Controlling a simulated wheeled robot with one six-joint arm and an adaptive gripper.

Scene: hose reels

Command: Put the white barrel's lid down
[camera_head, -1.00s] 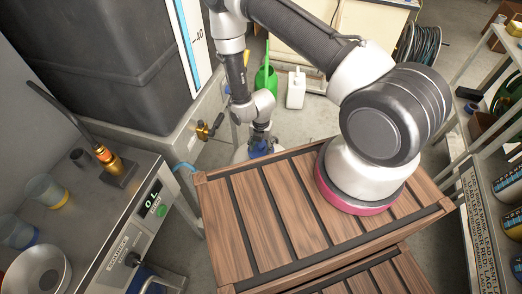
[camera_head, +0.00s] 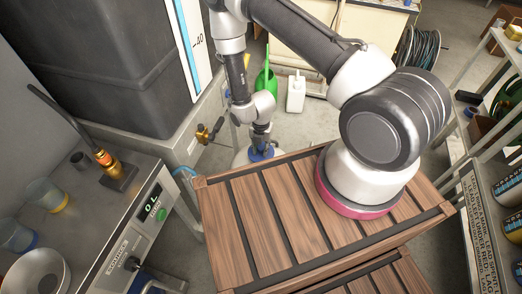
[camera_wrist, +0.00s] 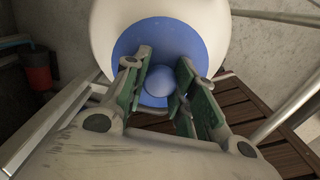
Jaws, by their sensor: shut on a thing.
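The white barrel (camera_wrist: 230,22) fills the top of the wrist view. Its blue lid (camera_wrist: 137,40) shows in front of it as a round disc with a ball-shaped blue knob (camera_wrist: 158,80). My gripper (camera_wrist: 166,84) has its green-padded fingers on either side of the knob and is shut on it. In the head view, my gripper (camera_head: 260,136) points down behind the wooden crate, with the blue lid (camera_head: 262,153) just below it. The white barrel (camera_head: 241,158) is mostly hidden there by the crate and lid. I cannot tell whether the lid touches the barrel.
The slatted wooden crate (camera_head: 285,205) stands close in front of the barrel. A steel bench with a scale (camera_head: 150,208) is at left, and a brass valve (camera_head: 205,133) is near my arm. A green can (camera_head: 265,80) and white jug (camera_head: 296,92) stand behind. Shelving is at right.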

